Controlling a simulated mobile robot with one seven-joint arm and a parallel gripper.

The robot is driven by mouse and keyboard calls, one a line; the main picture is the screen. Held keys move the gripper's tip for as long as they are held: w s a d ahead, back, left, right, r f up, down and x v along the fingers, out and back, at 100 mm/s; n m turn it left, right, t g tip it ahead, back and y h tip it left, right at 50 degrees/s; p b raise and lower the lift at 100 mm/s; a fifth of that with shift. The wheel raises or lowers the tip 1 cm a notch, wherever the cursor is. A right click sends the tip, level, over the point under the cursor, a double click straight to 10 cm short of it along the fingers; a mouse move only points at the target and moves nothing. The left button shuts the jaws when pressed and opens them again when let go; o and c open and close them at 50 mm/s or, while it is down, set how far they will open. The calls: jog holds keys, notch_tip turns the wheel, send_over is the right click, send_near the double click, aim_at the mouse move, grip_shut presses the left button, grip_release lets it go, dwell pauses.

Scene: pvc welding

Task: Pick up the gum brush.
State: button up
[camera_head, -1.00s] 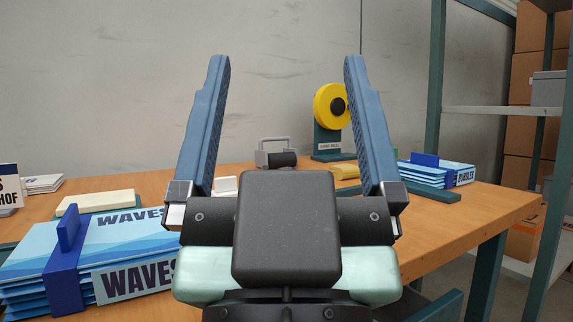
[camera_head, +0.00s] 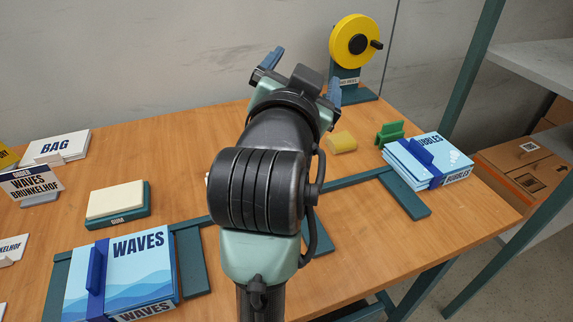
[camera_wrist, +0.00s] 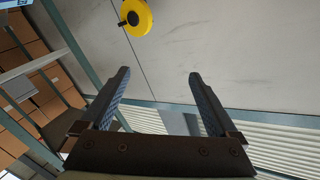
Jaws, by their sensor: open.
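I cannot make out the gum brush in either current view; my arm hides the middle of the table. A cream block on a green base labelled GUM (camera_head: 118,201) lies on the left part of the table. My gripper (camera_head: 303,76) is raised over the far middle of the table, mostly behind my own wrist, with blue fingertips showing on both sides. In the wrist view my gripper (camera_wrist: 159,76) is open and empty, its two blue fingers wide apart and facing the wall.
WAVES (camera_head: 120,272) and BUBBLES (camera_head: 430,160) stacks lie at front left and right. A yellow reel (camera_head: 350,36) stands at the back. A yellow block (camera_head: 342,142) and green piece (camera_head: 390,132) lie right of my arm. Bare table (camera_head: 180,140) lies left of it.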

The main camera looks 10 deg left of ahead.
jog(key=a+f+m+g+h+p, duration=0.1)
jog(key=a+f+m+g+p, duration=0.2)
jog(key=a+f+g+p, duration=0.6)
jog(key=s+f+m+g+h+p, duration=0.35)
jog(key=s+g+p, duration=0.25)
jog(key=s+p, duration=0.65)
jog(key=b+x, duration=0.1)
jog(key=x, duration=0.5)
jog(key=shift+w+d+f, duration=0.15)
jog(key=shift+f, duration=0.05)
jog(key=shift+d+x, duration=0.1)
jog(key=shift+x, duration=1.25)
jog(key=shift+d+x, duration=0.15)
jog(key=shift+x, duration=1.2)
jog(key=shift+r, duration=0.1)
jog(key=shift+c, duration=0.3)
jog(key=c, duration=1.4)
